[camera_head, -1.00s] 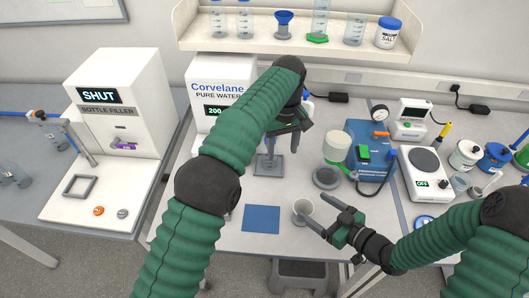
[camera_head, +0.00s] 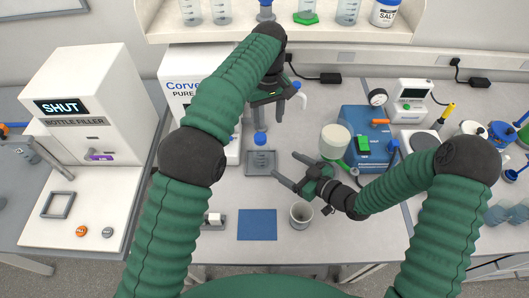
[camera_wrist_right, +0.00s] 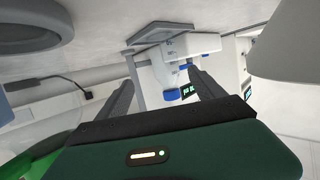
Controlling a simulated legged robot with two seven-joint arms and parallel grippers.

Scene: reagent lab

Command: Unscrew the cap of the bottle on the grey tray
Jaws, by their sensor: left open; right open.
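A bottle with a blue cap (camera_head: 260,138) stands on the small grey tray (camera_head: 262,169) in the middle of the bench. The bottle's clear body is hard to make out in the head view. In the right wrist view the blue cap (camera_wrist_right: 172,95) shows between my fingers and beyond them, with the grey tray (camera_wrist_right: 160,34) above. My right gripper (camera_head: 286,166) is open and empty, just right of the tray, with its fingers pointing left. My left gripper (camera_head: 265,112) is open above and behind the bottle, its fingers downward and apart from the cap.
A blue mat (camera_head: 257,225) and a grey cup (camera_head: 301,214) lie in front. The Corvelane water unit (camera_head: 178,75) stands behind left, partly hidden by my left arm. A blue machine (camera_head: 368,135) with a whitish container (camera_head: 334,138) stands right of my right gripper.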

